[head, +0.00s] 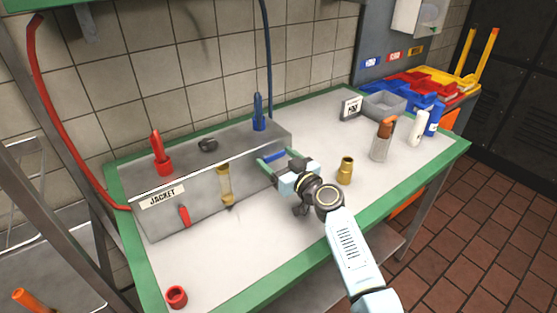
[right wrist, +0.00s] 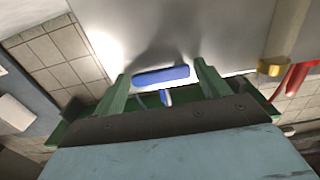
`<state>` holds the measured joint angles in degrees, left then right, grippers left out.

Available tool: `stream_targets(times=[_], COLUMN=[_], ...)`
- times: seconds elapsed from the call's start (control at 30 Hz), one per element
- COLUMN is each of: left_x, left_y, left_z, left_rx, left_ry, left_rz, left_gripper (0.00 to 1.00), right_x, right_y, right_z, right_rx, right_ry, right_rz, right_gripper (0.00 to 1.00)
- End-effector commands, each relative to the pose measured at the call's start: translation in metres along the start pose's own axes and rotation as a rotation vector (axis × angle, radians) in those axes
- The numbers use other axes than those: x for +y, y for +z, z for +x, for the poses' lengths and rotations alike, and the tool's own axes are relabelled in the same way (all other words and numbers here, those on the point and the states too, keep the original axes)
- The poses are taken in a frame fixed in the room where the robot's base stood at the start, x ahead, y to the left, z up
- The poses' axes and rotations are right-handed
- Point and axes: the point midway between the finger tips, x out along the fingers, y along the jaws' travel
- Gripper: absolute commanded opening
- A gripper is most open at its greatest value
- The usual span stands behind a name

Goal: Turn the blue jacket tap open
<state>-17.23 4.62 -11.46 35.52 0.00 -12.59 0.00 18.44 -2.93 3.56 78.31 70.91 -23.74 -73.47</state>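The blue tap handle (head: 274,156) is on the front face of the grey box labelled JACKET (head: 163,196), near its right end. It also shows in the right wrist view as a blue bar (right wrist: 161,75) lying crosswise, with a short blue stem below it. My right gripper (head: 276,161) is in front of it, with green fingers apart, one on either side of the bar. In the right wrist view, the gripper (right wrist: 161,72) shows narrow gaps beside the bar's ends; contact cannot be made out. My left gripper is not in view.
A red tap handle (head: 184,216) and a sight glass (head: 225,184) are on the box front. Red (head: 161,157) and blue (head: 259,114) hose fittings stand on top. A brass fitting (head: 345,171) stands right of my gripper. A red ring (head: 176,296) lies at front left.

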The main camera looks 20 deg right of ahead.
Motion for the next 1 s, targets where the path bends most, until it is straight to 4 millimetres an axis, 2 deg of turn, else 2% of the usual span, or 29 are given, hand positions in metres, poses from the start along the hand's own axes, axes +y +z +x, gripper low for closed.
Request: stream_targets(times=[0.03, 0.23, 0.67, 1.0], left_x=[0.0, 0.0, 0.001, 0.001], left_y=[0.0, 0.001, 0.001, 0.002], left_z=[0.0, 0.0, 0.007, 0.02], left_rx=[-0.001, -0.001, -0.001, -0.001], left_ry=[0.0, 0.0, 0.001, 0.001], left_rz=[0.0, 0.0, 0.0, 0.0], left_gripper=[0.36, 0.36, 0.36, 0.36], right_x=[0.0, 0.0, 0.0, -0.002], right_y=[0.0, 0.0, 0.004, 0.011], right_z=[0.0, 0.0, 0.0, 0.0], right_rx=[0.0, 0.0, 0.0, 0.0], right_ry=[0.0, 0.0, 0.0, -0.001], right_rz=[0.0, 0.0, 0.091, 0.372], right_gripper=[0.68, 0.42, 0.42, 0.42])
